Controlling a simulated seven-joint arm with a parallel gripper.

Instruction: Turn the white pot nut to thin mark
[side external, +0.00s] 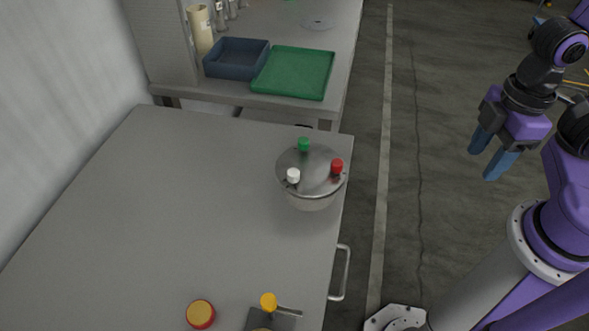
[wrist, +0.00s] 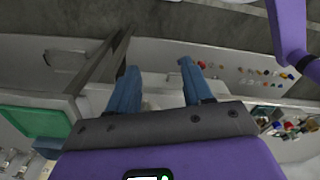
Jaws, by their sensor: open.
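A round grey metal pot (side external: 312,199) with a lid stands near the right edge of the grey table in the side external view. Three knobs sit around its lid: the white nut (side external: 293,175) at the front left, a red one (side external: 337,166) at the right and a green one (side external: 303,144) at the back. The thin mark is too small to make out. My gripper (side external: 494,165) is open and empty, off to the right of the table and well apart from the pot. Its two blue fingers also show in the wrist view (wrist: 157,85), where I cannot identify the pot.
The grey table (side external: 170,200) is clear left of the pot. A red-and-yellow round piece (side external: 200,314) and a yellow knob (side external: 268,302) on a dark block are at the front. A green tray (side external: 294,73) and a dark blue bin (side external: 236,58) are on the bench behind.

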